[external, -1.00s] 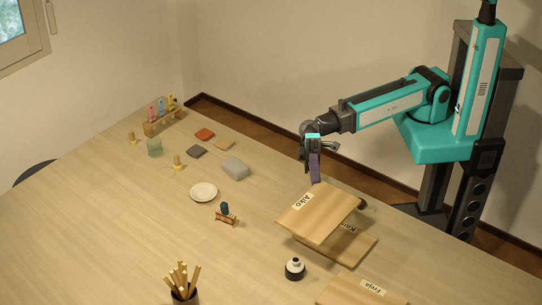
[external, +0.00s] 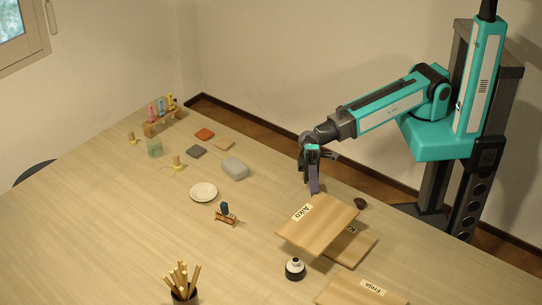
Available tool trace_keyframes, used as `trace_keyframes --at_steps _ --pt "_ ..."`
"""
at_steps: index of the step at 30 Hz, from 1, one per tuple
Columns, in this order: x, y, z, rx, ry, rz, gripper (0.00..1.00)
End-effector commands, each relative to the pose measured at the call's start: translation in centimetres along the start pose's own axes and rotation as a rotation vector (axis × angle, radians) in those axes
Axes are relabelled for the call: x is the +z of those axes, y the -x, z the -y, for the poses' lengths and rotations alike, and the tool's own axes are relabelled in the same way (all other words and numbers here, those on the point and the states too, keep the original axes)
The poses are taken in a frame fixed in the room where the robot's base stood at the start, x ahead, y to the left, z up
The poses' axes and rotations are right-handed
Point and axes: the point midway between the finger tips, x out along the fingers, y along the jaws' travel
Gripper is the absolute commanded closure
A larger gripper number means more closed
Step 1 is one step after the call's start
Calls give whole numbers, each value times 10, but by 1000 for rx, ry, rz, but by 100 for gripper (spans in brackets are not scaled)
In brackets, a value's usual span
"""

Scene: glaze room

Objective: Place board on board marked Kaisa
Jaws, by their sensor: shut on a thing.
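My gripper (external: 314,190) is shut on the far edge of a light wooden board marked Aiko (external: 322,228). The Aiko board is roughly level and overlaps a second wooden board (external: 352,252) in this view. Only the start of that lower board's label, a K, shows; the rest is hidden under the Aiko board. I cannot tell whether the two boards touch. A third board marked Freja (external: 350,293) lies at the front edge of the picture, apart from them.
A black-and-white bottle (external: 295,269) stands close to the boards' near left side. A small dark object (external: 360,203) lies just beyond them. A small stand (external: 226,214), a white dish (external: 203,192) and a cup of sticks (external: 183,292) are farther left.

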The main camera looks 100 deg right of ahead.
Motion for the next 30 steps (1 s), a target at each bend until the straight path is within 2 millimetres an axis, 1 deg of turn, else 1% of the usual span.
trace_keyframes --at_steps 5,18,30 --pt "0 0 -2 -1 -2 0 100" --pt "0 0 -33 -1 -1 0 100" --pt "0 0 -36 -2 0 0 100"
